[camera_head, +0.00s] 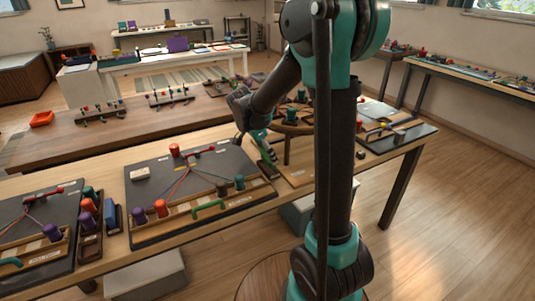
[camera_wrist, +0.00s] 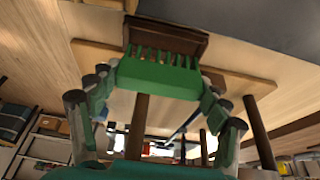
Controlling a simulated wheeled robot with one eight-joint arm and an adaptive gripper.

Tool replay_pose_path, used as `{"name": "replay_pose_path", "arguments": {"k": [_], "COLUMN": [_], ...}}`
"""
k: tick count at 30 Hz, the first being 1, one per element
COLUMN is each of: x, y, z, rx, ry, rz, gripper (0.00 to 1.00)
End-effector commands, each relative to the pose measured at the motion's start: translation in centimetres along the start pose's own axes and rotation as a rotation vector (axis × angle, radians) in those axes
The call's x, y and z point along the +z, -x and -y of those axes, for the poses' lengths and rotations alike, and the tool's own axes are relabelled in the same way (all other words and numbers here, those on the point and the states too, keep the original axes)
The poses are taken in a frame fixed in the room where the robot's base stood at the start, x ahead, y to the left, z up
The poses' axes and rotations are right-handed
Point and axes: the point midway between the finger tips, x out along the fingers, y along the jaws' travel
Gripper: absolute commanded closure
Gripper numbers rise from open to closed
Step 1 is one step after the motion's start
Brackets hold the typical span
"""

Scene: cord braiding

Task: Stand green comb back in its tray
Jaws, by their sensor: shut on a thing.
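My gripper (camera_wrist: 158,86) is shut on the green comb (camera_wrist: 158,76), with one finger at each end of it in the wrist view. The comb's teeth point up in that picture, toward a dark brown wooden tray (camera_wrist: 170,36). The teeth overlap the tray's near edge in the picture; I cannot tell whether they touch it or are inside it. In the head view my gripper (camera_head: 259,138) is low over the right part of the workbench, with the green comb (camera_head: 264,150) below it. The tray is hard to make out there.
A dark braiding board (camera_head: 150,202) with cords and coloured bobbins lies left of my gripper. A round wooden stand (camera_head: 293,128) is close behind on the right. Another dark board (camera_head: 405,140) lies further right.

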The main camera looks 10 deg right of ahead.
Motion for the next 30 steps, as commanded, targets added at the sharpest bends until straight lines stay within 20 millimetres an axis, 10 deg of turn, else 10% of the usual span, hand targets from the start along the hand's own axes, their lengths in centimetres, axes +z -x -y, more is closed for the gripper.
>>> {"name": "replay_pose_path", "arguments": {"k": [30], "x": [0.38], "y": [-0.93], "z": [0.03], "rx": [0.0], "ry": [0.0], "rz": [0.0], "gripper": [0.52]}}
